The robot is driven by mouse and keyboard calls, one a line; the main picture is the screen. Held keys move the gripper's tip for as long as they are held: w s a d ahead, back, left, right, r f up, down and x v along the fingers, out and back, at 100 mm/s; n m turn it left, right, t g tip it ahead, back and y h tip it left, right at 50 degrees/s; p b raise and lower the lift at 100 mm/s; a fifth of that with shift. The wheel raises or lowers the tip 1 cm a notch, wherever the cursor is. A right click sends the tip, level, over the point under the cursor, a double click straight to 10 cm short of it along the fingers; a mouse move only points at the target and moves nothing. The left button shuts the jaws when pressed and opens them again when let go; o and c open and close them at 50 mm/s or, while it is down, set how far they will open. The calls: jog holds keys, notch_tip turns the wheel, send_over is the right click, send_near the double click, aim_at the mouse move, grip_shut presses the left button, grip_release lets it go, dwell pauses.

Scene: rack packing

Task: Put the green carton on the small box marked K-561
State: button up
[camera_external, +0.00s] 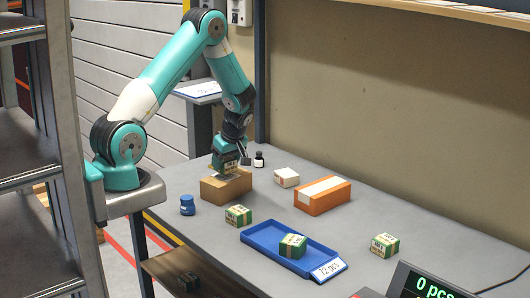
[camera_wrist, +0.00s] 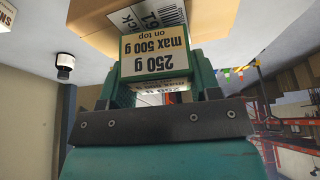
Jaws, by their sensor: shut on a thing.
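My gripper (camera_external: 232,155) is shut on a green carton (camera_external: 228,166) directly over a small brown cardboard box (camera_external: 212,191). In the wrist view the green carton (camera_wrist: 154,67) sits between the fingers (camera_wrist: 158,90), its label reading "250 g max 500 g on top". The brown box (camera_wrist: 100,22) shows just beyond it, with a partly cut-off label whose end looks like 61. The carton's underside is at or very near the box top; I cannot tell whether they touch. The full box marking is not readable.
A blue tray (camera_external: 262,247) holds another green carton (camera_external: 293,246). More green cartons stand on the table (camera_external: 238,216), (camera_external: 384,245). An orange box (camera_external: 322,193), a white box (camera_external: 286,177), a dark bottle (camera_external: 258,160) and a blue jar (camera_external: 187,206) stand around the brown box.

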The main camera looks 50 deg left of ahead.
jog(key=shift+f, duration=0.75)
jog(key=shift+f, duration=0.1)
jog(key=shift+f, duration=0.15)
jog(key=o, duration=1.1)
